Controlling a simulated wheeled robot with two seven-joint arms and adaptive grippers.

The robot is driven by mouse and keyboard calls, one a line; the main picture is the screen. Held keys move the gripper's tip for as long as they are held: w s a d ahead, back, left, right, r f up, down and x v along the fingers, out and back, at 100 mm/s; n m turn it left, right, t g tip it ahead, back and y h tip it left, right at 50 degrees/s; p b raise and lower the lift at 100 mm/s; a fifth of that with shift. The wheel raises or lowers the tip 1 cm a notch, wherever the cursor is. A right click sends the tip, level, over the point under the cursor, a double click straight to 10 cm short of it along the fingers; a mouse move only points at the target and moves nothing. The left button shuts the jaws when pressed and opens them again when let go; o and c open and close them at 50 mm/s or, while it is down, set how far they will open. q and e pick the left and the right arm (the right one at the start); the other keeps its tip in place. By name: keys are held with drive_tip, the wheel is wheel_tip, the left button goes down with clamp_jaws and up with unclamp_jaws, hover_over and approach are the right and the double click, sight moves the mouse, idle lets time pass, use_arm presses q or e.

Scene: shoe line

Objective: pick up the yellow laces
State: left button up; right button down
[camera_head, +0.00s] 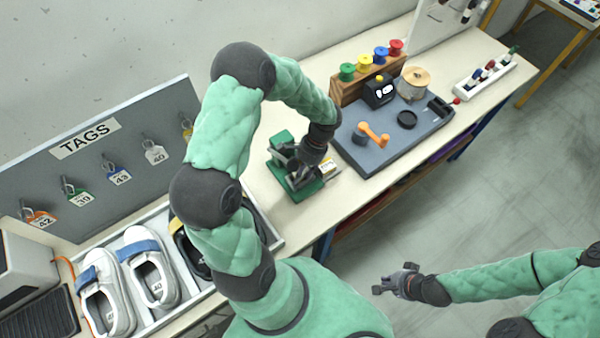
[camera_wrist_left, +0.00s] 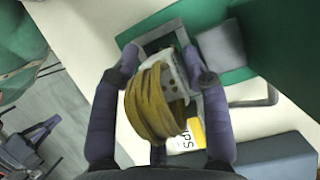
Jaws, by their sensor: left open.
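The yellow laces (camera_wrist_left: 148,108) are a looped, mustard-coloured bundle in the middle of the left wrist view. They lie in front of a light grey metal part with small holes (camera_wrist_left: 175,85). My left gripper (camera_wrist_left: 163,62) is open, with one dark finger on each side of the bundle; I cannot tell whether either finger touches it. In the head view, my left gripper (camera_head: 297,172) is low over a green bench device (camera_head: 304,190), and the laces cannot be made out there. My right gripper (camera_head: 394,281) is empty, with fingers apart, away from the bench over the floor.
A small white and yellow box (camera_wrist_left: 188,137) is close beside the laces. A grey tray (camera_head: 400,150) with tools and a spool rack (camera_head: 350,88) stand to the right. White shoes (camera_head: 150,273) and a tag board (camera_head: 100,160) are at left.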

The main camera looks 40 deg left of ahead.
use_arm(q)
drive_tip(key=c, duration=0.8)
drive_tip(key=shift+r, duration=0.1)
